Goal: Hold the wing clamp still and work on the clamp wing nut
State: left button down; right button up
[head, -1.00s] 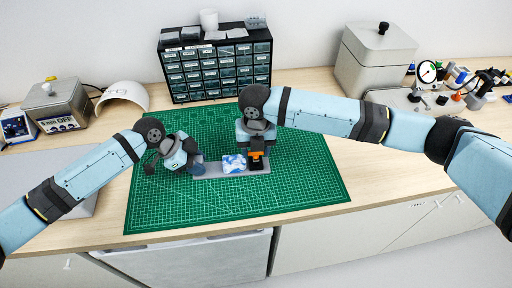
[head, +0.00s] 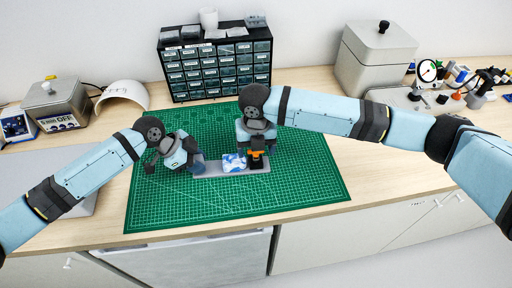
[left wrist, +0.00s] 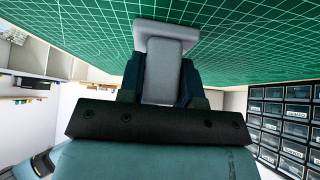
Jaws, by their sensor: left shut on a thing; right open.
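The wing clamp (head: 213,170) is a grey bar lying on the green mat, with a blue and white piece (head: 234,162) on its middle. The orange wing nut (head: 256,153) is at the clamp's right end, above a dark part. My left gripper (head: 198,164) is shut on the clamp's left end. In the left wrist view its dark fingers stand on both sides of a grey block of the clamp (left wrist: 165,50). My right gripper (head: 255,145) is open and points down right over the wing nut. Whether its fingers touch the nut is hidden.
The green cutting mat (head: 290,195) is clear in front of and right of the clamp. A drawer cabinet (head: 217,70) stands behind.

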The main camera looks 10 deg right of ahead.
pick_arm(q)
jog(key=shift+f, duration=0.2)
pick_arm(e)
notch_tip(320, 180, up, 12)
jog(key=shift+s, duration=0.15)
pick_arm(q)
jog(key=c, duration=1)
grip_release()
jog(key=shift+o, duration=1.3)
jog(key=shift+w, duration=0.1)
jog(key=shift+r, duration=0.15)
